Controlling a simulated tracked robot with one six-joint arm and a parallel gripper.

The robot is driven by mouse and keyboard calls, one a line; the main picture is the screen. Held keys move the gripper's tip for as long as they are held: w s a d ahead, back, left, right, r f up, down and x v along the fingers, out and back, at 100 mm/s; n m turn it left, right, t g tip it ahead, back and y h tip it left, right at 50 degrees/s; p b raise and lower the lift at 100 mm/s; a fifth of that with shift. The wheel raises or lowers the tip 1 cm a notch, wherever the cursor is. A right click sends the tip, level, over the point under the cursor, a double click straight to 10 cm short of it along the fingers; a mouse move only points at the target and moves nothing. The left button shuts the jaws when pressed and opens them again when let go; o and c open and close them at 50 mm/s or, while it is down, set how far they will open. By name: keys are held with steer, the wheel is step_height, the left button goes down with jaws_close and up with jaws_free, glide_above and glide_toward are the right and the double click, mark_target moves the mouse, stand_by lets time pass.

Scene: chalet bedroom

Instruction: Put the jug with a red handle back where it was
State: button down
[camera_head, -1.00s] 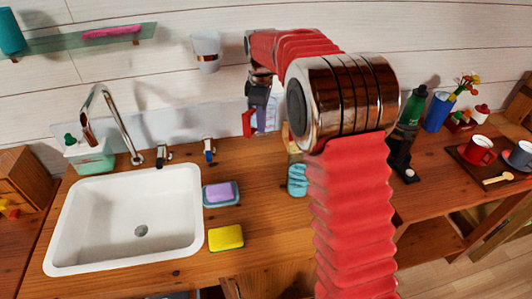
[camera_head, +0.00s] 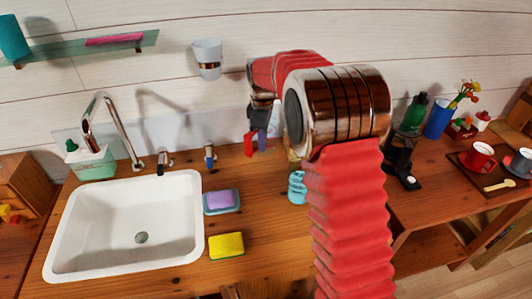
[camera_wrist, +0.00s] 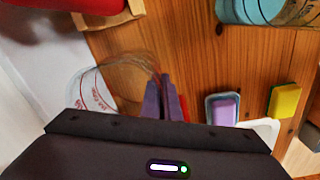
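The jug is clear glass (camera_wrist: 92,92) with reddish print, and its thin round rim shows left of my fingers in the wrist view. Its red handle (camera_wrist: 186,106) shows beside the purple fingertips, and a red part also shows in the head view (camera_head: 249,144). My gripper (camera_wrist: 163,98) is close to shut, with its fingers on the handle; it also shows in the head view (camera_head: 260,138). It is over the back of the wooden counter, right of the tap. My arm hides much of the jug in the head view. I cannot tell whether its base touches the counter.
A turquoise item (camera_head: 297,187) stands close in front of my gripper. A purple sponge in a dish (camera_head: 221,200), a yellow sponge (camera_head: 226,245) and the white sink (camera_head: 130,225) lie to the left. A wall cup (camera_head: 208,58) hangs above. Bare counter (camera_head: 265,220) shows in front.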

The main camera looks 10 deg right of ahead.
steer(key=shift+f, duration=2.4)
steer(key=shift+f, duration=0.1)
steer(key=c, duration=2)
jaws_free()
steer(key=r, duration=1.2)
steer(key=shift+s+r, duration=0.1)
steer(key=shift+s, duration=0.2)
